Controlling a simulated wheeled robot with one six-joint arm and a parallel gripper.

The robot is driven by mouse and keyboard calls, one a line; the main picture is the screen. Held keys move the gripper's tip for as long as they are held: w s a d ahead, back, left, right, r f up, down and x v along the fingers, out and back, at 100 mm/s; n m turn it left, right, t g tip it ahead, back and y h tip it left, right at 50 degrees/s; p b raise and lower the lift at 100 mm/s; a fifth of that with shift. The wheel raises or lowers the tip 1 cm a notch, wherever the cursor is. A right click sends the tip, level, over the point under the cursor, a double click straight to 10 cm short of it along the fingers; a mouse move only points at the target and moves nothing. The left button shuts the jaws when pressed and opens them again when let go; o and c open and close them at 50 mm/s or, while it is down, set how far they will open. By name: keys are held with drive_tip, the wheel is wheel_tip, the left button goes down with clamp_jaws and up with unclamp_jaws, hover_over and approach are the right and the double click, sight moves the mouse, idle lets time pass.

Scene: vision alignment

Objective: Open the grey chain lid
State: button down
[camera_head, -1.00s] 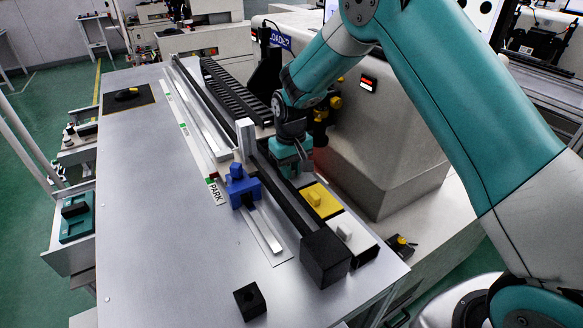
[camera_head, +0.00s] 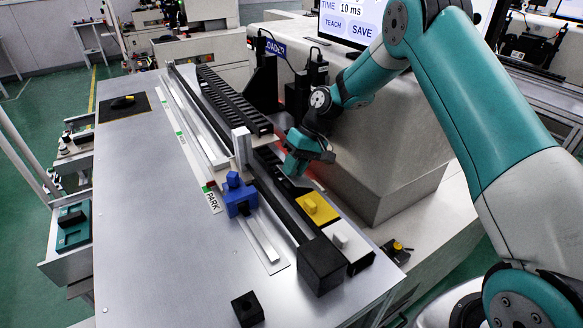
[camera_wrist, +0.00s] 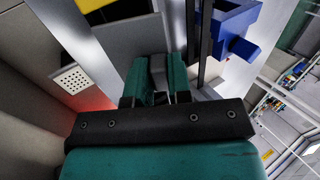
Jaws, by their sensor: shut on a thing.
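The grey chain lid (camera_wrist: 118,40) shows in the wrist view as a flat grey plate just beyond my fingers. My gripper (camera_wrist: 157,65) is shut on its small grey handle (camera_wrist: 158,74), between the two teal fingers. In the head view my gripper (camera_head: 293,168) is tilted over the dark channel, just behind the yellow lid. A dark opening (camera_head: 270,162) shows beside it, and the grey lid looks tilted up there. My gripper hides most of the lid in this view.
The yellow lid (camera_head: 315,208) and the white lid (camera_head: 345,243) lie in the same row, both flat. A blue block (camera_head: 239,197) and a white post (camera_head: 241,147) stand left of my gripper. A black block (camera_head: 322,266) stands at the near end.

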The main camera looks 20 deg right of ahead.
drive_tip(key=shift+w+d+r+y+p, duration=0.15)
drive_tip(key=shift+d+y+p, duration=0.25)
drive_tip(key=shift+y, duration=0.4)
drive_tip(key=c, duration=1)
unclamp_jaws()
drive_tip(key=shift+c, duration=0.2)
drive_tip(key=shift+r, duration=0.1)
drive_tip(key=p+v, duration=0.5)
drive_tip(key=v, duration=0.2)
drive_tip(key=shift+d, duration=0.25)
